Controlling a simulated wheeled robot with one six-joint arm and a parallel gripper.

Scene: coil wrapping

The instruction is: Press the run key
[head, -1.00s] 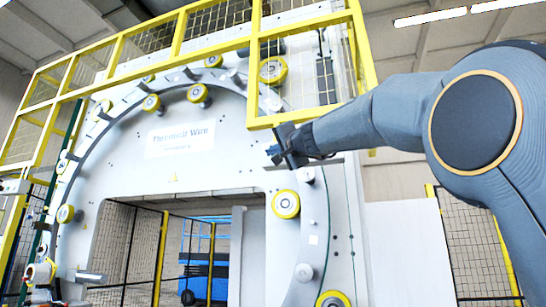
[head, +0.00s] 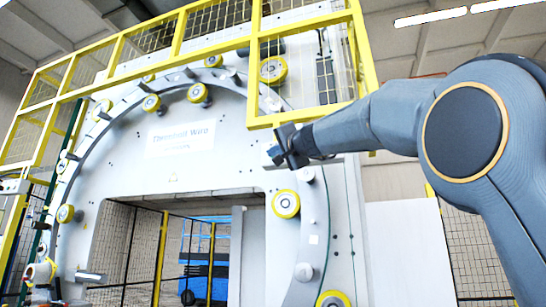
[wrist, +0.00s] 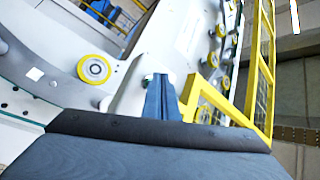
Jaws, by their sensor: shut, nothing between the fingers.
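My gripper (head: 280,153) is in front of the white coil-wrapping machine (head: 225,165), at the right side of its ring opening, just below the yellow guard frame. In the wrist view, its blue fingers (wrist: 161,97) are together with nothing between them, pointing toward the machine face. A small pale box (head: 267,155) shows partly behind the gripper in the head view. I cannot make out a run key in either view; it may be hidden by the gripper. I cannot tell whether the fingertips touch anything.
A yellow guard frame (head: 301,121) runs above and right of the gripper. A yellow roller (head: 286,204) sits on the ring just below it, and it also shows in the wrist view (wrist: 94,69). Mesh fencing (head: 475,250) stands at the right.

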